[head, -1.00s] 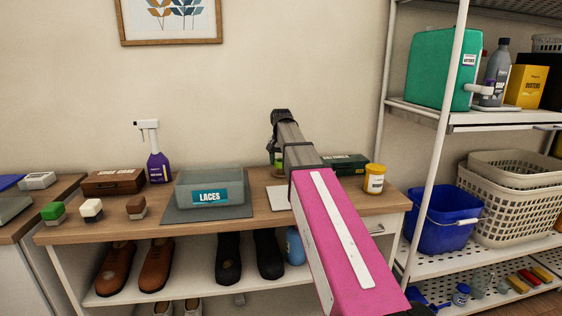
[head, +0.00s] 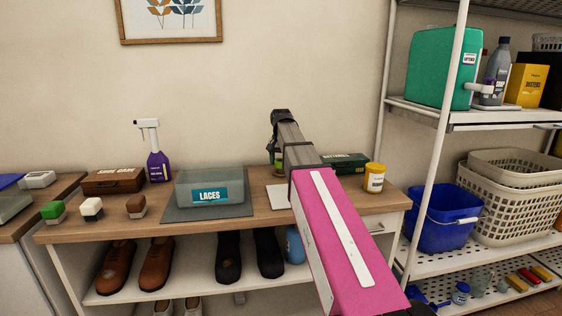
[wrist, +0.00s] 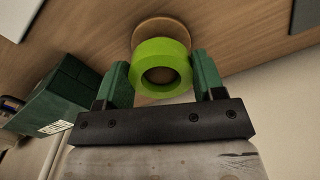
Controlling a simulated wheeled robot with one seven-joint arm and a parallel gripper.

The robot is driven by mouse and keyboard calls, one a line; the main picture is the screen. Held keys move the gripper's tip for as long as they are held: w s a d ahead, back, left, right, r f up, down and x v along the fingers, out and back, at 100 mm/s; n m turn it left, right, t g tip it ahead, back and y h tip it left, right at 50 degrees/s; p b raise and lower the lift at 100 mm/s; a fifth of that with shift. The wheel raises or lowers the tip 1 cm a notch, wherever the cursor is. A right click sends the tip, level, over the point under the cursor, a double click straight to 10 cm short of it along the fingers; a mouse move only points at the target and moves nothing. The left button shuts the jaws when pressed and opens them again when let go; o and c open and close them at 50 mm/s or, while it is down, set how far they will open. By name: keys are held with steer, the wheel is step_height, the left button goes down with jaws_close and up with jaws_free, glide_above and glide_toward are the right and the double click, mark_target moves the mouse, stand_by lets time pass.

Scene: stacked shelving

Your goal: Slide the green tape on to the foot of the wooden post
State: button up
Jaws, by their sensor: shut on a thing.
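The green tape (wrist: 161,54) is a bright green ring in the middle of the wrist view. My gripper (wrist: 162,72) is shut on it, with one dark green finger on each side. A round wooden disc (wrist: 160,25), which looks like the foot of the post, shows just behind the tape on the wooden top. The tape's hole looks dark brown inside; I cannot tell whether the post is in it or whether the tape touches the foot. In the head view my arm hides most of the tape and post.
A grey LACES box (head: 209,191) stands to the left on a grey mat. A white shelf rack (head: 447,120) rises at the right.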

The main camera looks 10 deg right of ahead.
steer(key=shift+f, duration=1.4)
stand_by(4.8)
steer(key=o, duration=0.5)
steer(key=shift+r, duration=0.1)
steer(key=shift+r, duration=3.75)
